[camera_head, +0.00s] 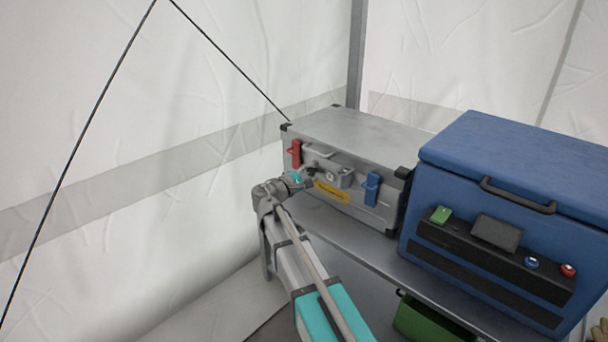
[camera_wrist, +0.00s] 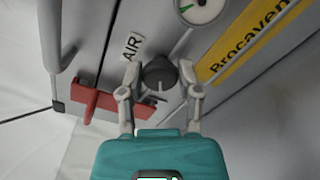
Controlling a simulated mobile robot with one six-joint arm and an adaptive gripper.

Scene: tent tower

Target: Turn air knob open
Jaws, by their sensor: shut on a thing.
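The air knob (camera_wrist: 160,74) is a dark round knob in the wrist view, beside a white label reading "AIR" (camera_wrist: 132,46). My gripper (camera_wrist: 160,72) has one finger on each side of the knob and is shut on it. In the head view my gripper (camera_head: 308,181) reaches the front of the grey metal case (camera_head: 365,135), where my wrist partly hides the panel. The knob itself cannot be made out clearly there.
A red latch (camera_head: 295,153) is left of my gripper and a blue latch (camera_head: 371,188) right of it. A gauge (camera_wrist: 202,8) and yellow label (camera_wrist: 255,38) are near the knob. A blue cool box (camera_head: 500,190) stands at right on the shelf.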

